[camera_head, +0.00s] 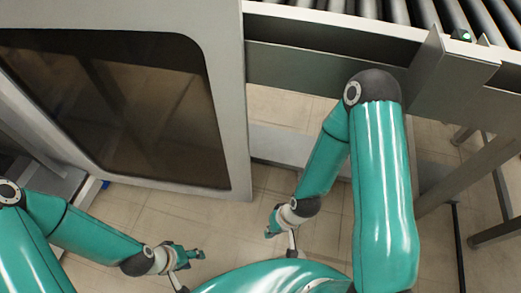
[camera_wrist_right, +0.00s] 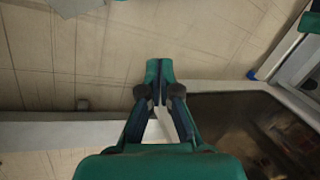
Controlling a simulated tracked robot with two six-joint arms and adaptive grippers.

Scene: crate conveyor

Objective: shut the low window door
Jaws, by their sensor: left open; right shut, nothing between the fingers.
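The low window door has a pale grey frame (camera_head: 232,110) around a dark, see-through brownish pane, at the left and centre of the head view. Its lower corner is in front of the tiled floor, left of my right gripper. In the right wrist view the door (camera_wrist_right: 225,87) shows at the right, its dark pane beside the gripper. My left gripper (camera_head: 199,255) is open and empty, below the door's lower edge. My right gripper (camera_head: 268,234) is shut and empty, right of the door's lower corner and apart from it; its fingertips (camera_wrist_right: 160,64) meet in the wrist view.
A roller conveyor (camera_head: 345,35) with a grey side rail runs across the upper right. Its support legs (camera_head: 470,175) stand at the right. A grey machine base (camera_head: 65,188) is at the left. Tiled floor (camera_head: 290,105) shows between them.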

